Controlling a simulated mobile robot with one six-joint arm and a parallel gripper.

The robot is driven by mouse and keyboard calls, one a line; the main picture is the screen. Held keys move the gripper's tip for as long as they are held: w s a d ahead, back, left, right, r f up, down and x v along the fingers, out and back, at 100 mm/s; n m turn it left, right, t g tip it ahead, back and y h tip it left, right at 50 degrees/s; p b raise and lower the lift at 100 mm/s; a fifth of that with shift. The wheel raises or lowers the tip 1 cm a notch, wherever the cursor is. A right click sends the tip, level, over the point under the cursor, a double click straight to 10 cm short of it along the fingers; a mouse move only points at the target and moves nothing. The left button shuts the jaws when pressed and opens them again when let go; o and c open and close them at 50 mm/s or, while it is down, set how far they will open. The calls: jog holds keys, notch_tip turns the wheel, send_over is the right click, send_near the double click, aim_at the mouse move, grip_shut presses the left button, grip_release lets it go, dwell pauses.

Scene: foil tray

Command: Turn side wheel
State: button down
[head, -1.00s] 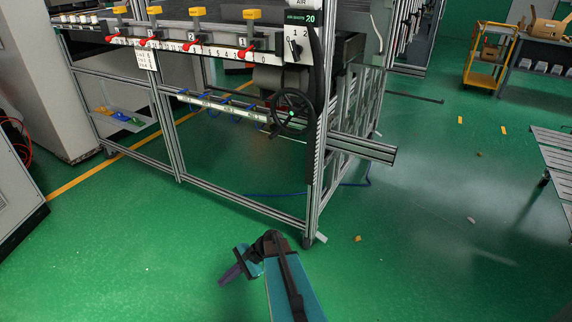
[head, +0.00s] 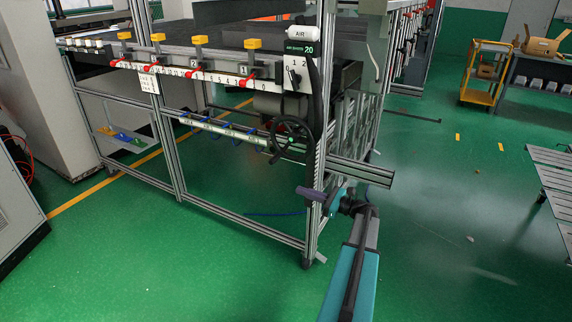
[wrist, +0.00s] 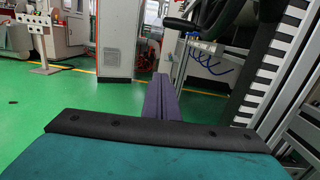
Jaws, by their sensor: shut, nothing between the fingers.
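The side wheel is a black handwheel (head: 291,138) with spokes, on the near corner of the metal-framed machine in the head view. Part of a black rim (wrist: 182,24) shows at the top of the wrist view. My gripper (head: 302,191) has purple fingers. In the head view it is in front of the machine's corner post, below and slightly right of the wheel, pointing left. In the wrist view the purple fingers (wrist: 160,98) are together and empty. No contact with the wheel shows.
A horizontal metal profile (head: 362,174) sticks out right of the corner post, close behind my arm. A black and white striped strip (wrist: 273,68) and the frame stand right in the wrist view. Green floor (head: 130,250) is free in front. A slatted table (head: 558,180) stands far right.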

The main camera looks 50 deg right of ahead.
jog(key=shift+m+t+h, duration=0.4)
jog(key=shift+m+t, duration=0.1)
jog(key=s+d+r, duration=0.2)
jog(key=d+r, duration=0.1)
jog(key=shift+s+d, duration=0.15)
jog(key=r+p+x, duration=0.2)
jog(key=r+x, duration=0.1)
jog(key=x, duration=0.9)
jog(key=shift+w, duration=0.2)
dwell(0.3)
